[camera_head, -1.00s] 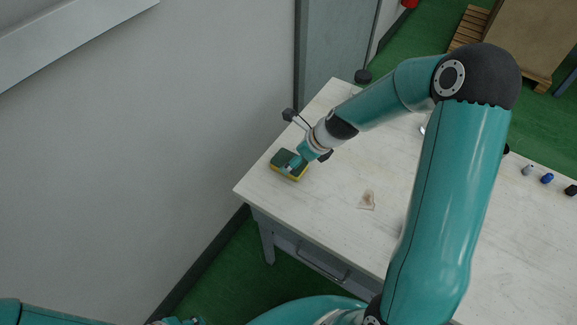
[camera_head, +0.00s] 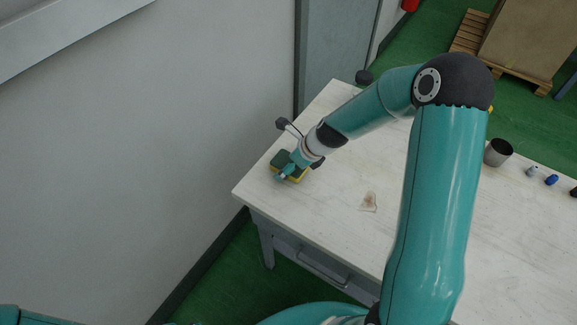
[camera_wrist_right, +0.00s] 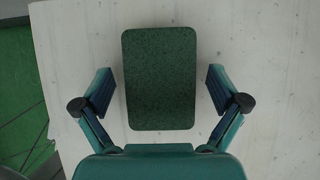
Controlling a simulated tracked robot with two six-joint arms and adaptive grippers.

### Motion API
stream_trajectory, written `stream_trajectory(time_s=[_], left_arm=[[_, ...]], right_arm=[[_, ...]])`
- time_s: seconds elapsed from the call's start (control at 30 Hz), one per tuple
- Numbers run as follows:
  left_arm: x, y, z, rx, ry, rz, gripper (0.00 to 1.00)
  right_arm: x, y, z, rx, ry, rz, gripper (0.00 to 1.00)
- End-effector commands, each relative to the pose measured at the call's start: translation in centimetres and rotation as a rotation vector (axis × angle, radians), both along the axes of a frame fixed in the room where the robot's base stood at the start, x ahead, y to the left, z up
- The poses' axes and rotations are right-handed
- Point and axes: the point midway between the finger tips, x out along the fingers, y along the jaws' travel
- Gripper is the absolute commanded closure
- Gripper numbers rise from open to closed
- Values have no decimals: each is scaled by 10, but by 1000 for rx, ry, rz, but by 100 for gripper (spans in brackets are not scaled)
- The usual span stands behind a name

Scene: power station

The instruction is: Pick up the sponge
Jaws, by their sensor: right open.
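The sponge (camera_head: 279,158), dark green on top with a yellow lower layer, lies flat on the white table (camera_head: 330,215) near its left corner. It also shows in the right wrist view (camera_wrist_right: 160,78) as a dark green rectangle. My right gripper (camera_head: 287,172) is over the sponge and hides part of it. In the right wrist view my right gripper (camera_wrist_right: 160,88) is open, one finger on each side of the sponge, with a gap on both sides. My left gripper is not clearly in view; only part of my left arm shows at the lower left.
A stained scrap (camera_head: 369,202) lies mid-table. A metal cup (camera_head: 498,152) and small blue and dark items (camera_head: 551,180) stand at the right. The wall (camera_head: 150,150) is close to the table's left side. A pallet with a box (camera_head: 520,45) is on the floor behind.

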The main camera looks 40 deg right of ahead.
Motion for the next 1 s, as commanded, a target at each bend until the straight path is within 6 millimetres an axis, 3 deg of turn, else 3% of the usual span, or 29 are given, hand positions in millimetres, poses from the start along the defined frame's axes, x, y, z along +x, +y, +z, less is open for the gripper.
stream_trajectory(time_s=[0.37, 0.63, 1.0], left_arm=[[0, 0, -1, 0, 0, 0, 60], [0, 0, -1, 0, 0, 0, 60], [0, 0, -1, 0, 0, 0, 60]], right_arm=[[0, 0, -2, 0, 0, 0, 3], [0, 1, -2, 0, 0, 1, 45], [0, 1, -1, 0, 1, 1, 48]])
